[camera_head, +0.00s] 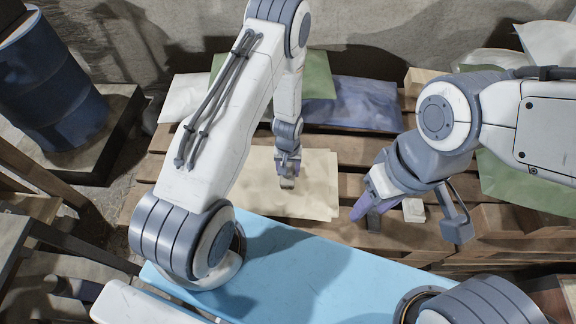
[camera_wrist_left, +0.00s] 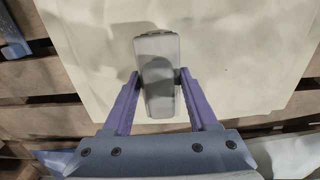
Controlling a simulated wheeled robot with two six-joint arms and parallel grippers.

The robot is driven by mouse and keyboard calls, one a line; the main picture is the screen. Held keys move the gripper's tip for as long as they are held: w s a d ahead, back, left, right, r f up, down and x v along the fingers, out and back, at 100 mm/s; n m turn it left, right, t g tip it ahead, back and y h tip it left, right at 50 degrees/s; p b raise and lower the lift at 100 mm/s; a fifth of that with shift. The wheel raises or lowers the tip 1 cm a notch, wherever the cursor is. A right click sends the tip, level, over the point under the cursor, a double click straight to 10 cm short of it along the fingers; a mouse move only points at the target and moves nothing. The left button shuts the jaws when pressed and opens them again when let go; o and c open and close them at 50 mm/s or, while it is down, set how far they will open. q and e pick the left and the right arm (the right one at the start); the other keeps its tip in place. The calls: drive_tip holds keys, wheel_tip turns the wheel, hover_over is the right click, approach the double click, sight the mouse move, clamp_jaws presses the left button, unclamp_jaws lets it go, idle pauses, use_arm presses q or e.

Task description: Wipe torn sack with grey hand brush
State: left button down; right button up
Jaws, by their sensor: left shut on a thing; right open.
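My left gripper (camera_head: 287,172) is shut on the grey hand brush (camera_wrist_left: 160,75), whose narrow body sits between the two purple fingers. The brush also shows small below the gripper in the head view (camera_head: 287,183). A pale cream sack (camera_wrist_left: 235,50) lies flat under the brush; in the head view it is on the pallet slats (camera_head: 318,190). I cannot tell whether the brush touches the sack, and no tear is clear. My right gripper (camera_head: 368,207) is open and empty, right of the sack.
A dark blue-grey sack (camera_head: 355,105) and green sacks (camera_head: 319,78) lie behind on the pallet. A small pale block (camera_head: 413,210) is by my right gripper. A blue barrel (camera_head: 45,80) stands at left. A light blue surface (camera_head: 330,275) spans the front.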

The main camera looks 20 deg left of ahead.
use_arm(q)
drive_tip(key=shift+s, duration=0.25)
wheel_tip(320, 180, up, 6)
drive_tip(key=p, duration=0.5)
idle(0.5)
